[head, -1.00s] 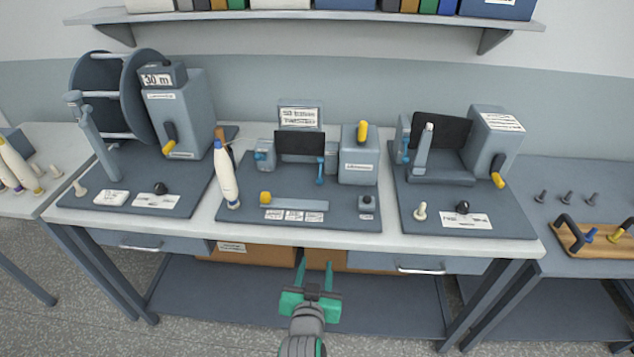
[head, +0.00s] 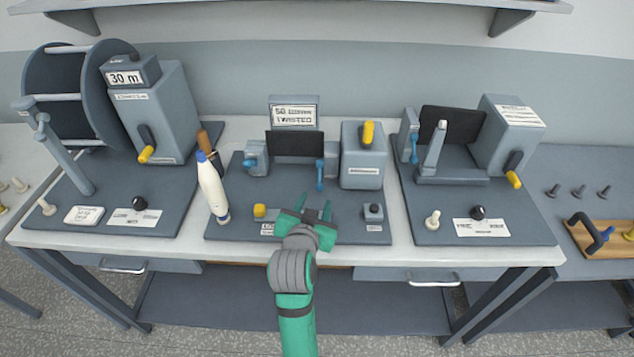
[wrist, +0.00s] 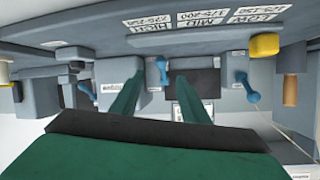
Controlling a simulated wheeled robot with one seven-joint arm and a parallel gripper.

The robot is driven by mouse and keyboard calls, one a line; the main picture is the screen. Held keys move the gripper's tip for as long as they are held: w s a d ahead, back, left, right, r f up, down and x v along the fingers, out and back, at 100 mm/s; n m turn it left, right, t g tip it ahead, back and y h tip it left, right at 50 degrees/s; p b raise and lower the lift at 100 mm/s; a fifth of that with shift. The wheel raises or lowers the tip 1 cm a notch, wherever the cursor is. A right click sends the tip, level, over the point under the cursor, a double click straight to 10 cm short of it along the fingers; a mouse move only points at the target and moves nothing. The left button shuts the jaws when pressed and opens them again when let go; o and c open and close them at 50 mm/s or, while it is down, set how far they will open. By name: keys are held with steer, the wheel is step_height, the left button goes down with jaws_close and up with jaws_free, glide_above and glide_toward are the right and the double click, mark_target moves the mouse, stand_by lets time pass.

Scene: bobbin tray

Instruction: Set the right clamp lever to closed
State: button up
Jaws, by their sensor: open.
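The middle machine (head: 350,225) has two blue clamp levers beside a dark panel. The right clamp lever (head: 320,175) hangs downward with its knob at the bottom. It also shows in the upside-down wrist view, at the right clamp lever (wrist: 163,70), close beyond the fingertips. The left clamp lever (head: 251,161) looks shorter in the head view; its exact angle is unclear. My gripper (head: 315,207) is open and empty, over the front part of the middle machine's base, in front of and below the right lever. In the wrist view my gripper (wrist: 157,78) has its fingers apart, with no contact visible.
A white-and-blue bobbin (head: 213,188) stands at the base's left. A yellow slider knob (head: 260,210) and a small black-knobbed box (head: 373,212) flank my gripper. A grey box with a yellow lever (head: 367,133) stands right of the clamp. Other machines stand on both sides.

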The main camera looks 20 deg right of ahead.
mark_target(319, 188)
steer(key=x, duration=0.9)
steer(key=shift+w+f, duration=0.2)
steer(key=shift+f, duration=0.1)
jaws_close()
